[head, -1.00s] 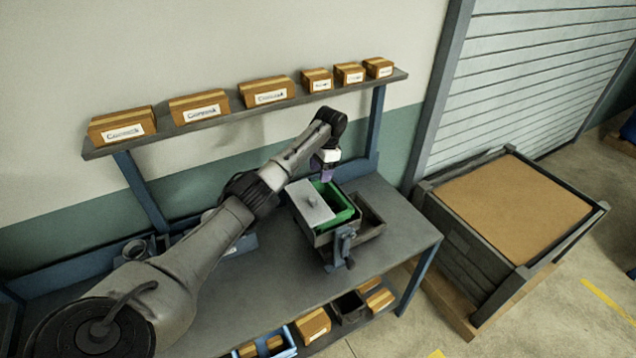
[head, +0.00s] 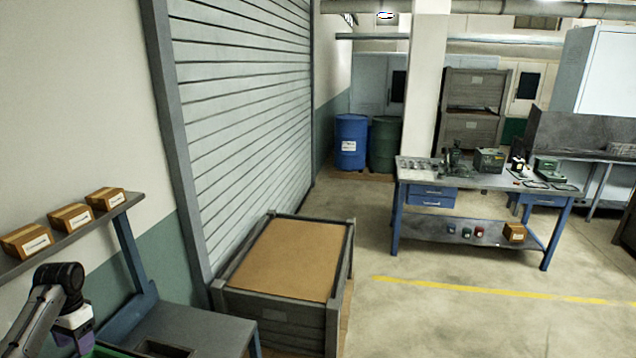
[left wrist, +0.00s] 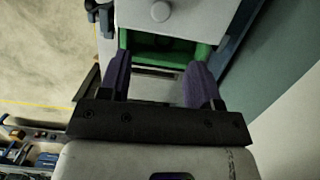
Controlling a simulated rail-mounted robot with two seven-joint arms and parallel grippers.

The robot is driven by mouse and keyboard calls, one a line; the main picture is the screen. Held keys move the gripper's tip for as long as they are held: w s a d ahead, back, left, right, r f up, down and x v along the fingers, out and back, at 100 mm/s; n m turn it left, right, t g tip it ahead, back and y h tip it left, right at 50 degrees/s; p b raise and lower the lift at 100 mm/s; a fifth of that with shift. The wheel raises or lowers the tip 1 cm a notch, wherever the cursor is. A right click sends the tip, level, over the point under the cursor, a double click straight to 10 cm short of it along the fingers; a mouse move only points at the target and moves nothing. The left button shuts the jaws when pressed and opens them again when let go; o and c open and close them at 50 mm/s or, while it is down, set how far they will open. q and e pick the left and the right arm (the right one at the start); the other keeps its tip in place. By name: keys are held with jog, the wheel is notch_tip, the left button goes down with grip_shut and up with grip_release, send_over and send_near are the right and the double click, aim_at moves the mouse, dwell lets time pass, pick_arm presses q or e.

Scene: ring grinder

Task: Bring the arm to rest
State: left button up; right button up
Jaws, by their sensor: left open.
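My left gripper (head: 80,340) shows at the lower left edge of the head view, above the workbench (head: 200,325). In the left wrist view my left gripper (left wrist: 158,75) has its two purple fingers spread apart with nothing held between them. Beyond the fingers is a green bin (left wrist: 195,50), partly covered by a grey plate with a round knob (left wrist: 160,12). A small part of the green bin (head: 108,352) shows at the bottom of the head view. Most of my left arm is cut off by the picture's edge. My right gripper is not in view.
A shelf (head: 75,237) with several cardboard boxes hangs above the workbench. A large crate (head: 275,310) stands right of it. A second workbench (head: 480,180) with tools stands farther back. Blue (head: 351,142) and green (head: 384,145) drums stand behind. The floor between is clear.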

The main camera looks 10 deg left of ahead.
pick_arm(q)
jog(key=w+d+r+n+t+y, duration=0.1)
jog(key=w+d+r+t+y, duration=0.2)
jog(key=r, duration=0.4)
jog(key=w+d+r+t+y, duration=0.2)
jog(key=w+r+t+y, duration=0.15)
jog(key=w+r, duration=0.35)
jog(key=s+d+r+m+t+p, duration=0.1)
jog(key=d+r+t, duration=0.2)
jog(key=d, duration=0.6)
jog(key=s+d+r+m+t+p, duration=0.1)
jog(key=d+r+t, duration=0.2)
jog(key=d, duration=0.6)
jog(key=s+d+f+m+h+p, duration=0.1)
jog(key=s+d+f+h+p, duration=0.1)
jog(key=s+d+f, duration=0.45)
jog(key=s+d+f+m+h+p, duration=0.1)
jog(key=s+d+f+h, duration=0.25)
jog(key=s+d, duration=0.55)
jog(key=s+d+f+g+p, duration=0.2)
jog(key=s+f, duration=0.6)
jog(key=s, duration=0.4)
jog(key=s+d+f+n+g+h+p, duration=0.1)
jog(key=s+f+g, duration=0.3)
jog(key=s+f, duration=0.5)
jog(key=s+d+p, duration=0.1)
jog(key=s, duration=0.2)
jog(key=shift+d+f+g, duration=0.15)
jog(key=shift+f+g, duration=0.15)
jog(key=shift+g, duration=0.05)
